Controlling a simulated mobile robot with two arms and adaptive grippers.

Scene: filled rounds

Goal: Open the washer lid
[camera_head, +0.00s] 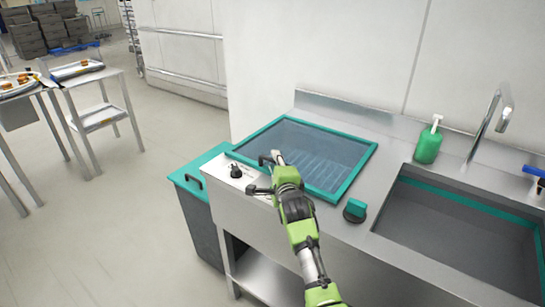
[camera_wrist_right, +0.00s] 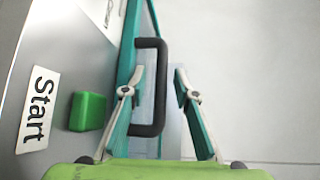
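The washer lid (camera_head: 318,150) is a dark glass panel in a teal frame, lying flat and closed in the steel counter. My right gripper (camera_head: 264,174) is over the lid's front edge. In the right wrist view a black U-shaped handle (camera_wrist_right: 160,85) stands out from a teal edge. The open fingers of my right gripper (camera_wrist_right: 162,100) are on either side of the handle's bar; the left finger overlaps it in the picture, and I cannot tell whether they touch. My left gripper is out of view.
A green button (camera_wrist_right: 87,111) and a "Start" label (camera_wrist_right: 38,108) show in the wrist view. A green soap bottle (camera_head: 428,145), a sink (camera_head: 450,235) and a teal sponge-like item (camera_head: 355,208) are to the right.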

